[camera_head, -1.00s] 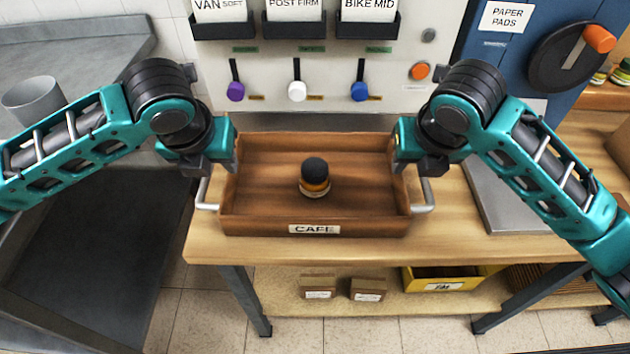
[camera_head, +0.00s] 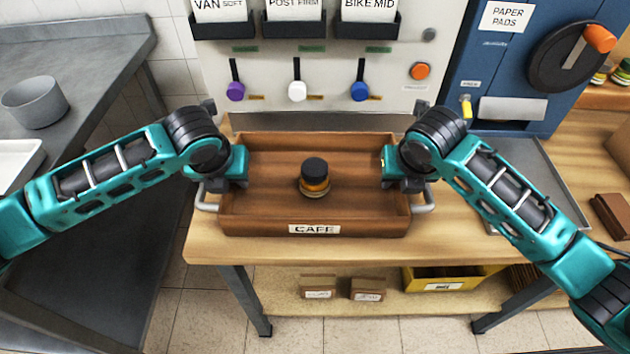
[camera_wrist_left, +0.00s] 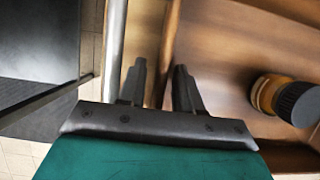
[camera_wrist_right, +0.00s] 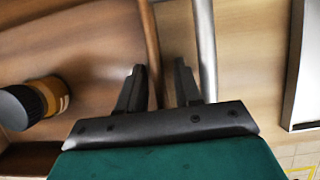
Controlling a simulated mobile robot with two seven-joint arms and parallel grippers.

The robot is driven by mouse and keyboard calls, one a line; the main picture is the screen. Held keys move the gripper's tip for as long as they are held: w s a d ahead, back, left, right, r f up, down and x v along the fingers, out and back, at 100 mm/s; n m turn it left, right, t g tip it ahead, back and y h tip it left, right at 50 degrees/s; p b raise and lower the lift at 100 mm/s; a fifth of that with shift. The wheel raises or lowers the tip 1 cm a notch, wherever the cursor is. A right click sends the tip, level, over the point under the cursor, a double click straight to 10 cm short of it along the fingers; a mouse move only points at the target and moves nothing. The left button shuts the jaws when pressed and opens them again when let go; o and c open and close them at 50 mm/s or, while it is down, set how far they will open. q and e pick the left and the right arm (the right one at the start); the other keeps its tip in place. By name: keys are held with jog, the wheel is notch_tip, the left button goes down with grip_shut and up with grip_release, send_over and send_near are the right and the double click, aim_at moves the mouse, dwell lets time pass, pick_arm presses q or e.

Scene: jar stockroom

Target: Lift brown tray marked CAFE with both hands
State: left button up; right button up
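The brown wooden tray (camera_head: 365,226) labelled CAFE stands on the wooden table, with a silver handle at each end. A dark-capped amber jar (camera_head: 314,184) stands upright inside it. My left gripper (camera_head: 217,186) is at the tray's left end. In the left wrist view its fingers (camera_wrist_left: 160,72) are parted, one on each side of the tray's end wall (camera_wrist_left: 171,45), with the handle (camera_wrist_left: 114,45) outside them. My right gripper (camera_head: 404,184) is at the right end. In the right wrist view its parted fingers (camera_wrist_right: 160,75) likewise straddle the wall (camera_wrist_right: 150,40), inside the handle (camera_wrist_right: 206,50).
A dispenser panel (camera_head: 310,62) rises directly behind the tray. A grey metal plate (camera_head: 540,165) lies on the table to the right. A grey counter (camera_head: 95,75) with a grey pot (camera_head: 36,103) is at left. Bare table (camera_head: 315,250) shows in front.

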pick_arm(q)
grip_shut()
pick_arm(e)
grip_shut()
pick_arm(q)
jog(key=shift+r, duration=0.15)
pick_arm(e)
jog(key=shift+r, duration=0.1)
